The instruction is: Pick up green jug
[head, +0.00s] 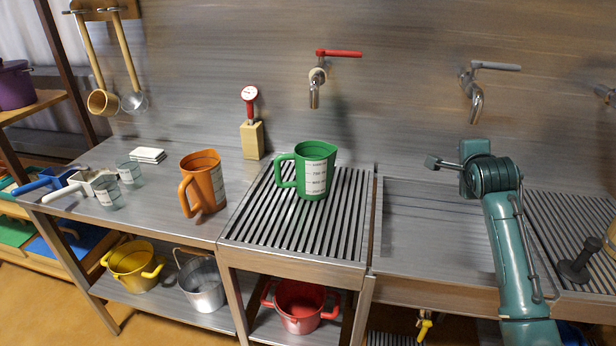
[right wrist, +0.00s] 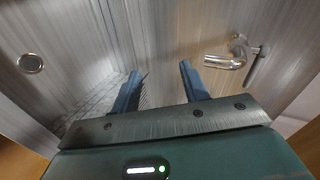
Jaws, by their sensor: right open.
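The green jug (head: 309,170) stands upright on the slatted drain rack (head: 262,232), with its handle to the left and a white scale label on its front. My right gripper (head: 431,162) is above the sink basin, to the right of the jug and apart from it. In the right wrist view my right gripper (right wrist: 160,88) is open, with nothing between its fingers. The jug does not show clearly in that view. My left gripper is not in view.
An orange jug (head: 204,184) stands left of the rack. Taps with a red lever (head: 338,53) and a grey lever (head: 495,66) stick out from the back wall. A red thermometer in a wooden block (head: 252,139) stands behind. The sink basin (head: 430,235) looks empty.

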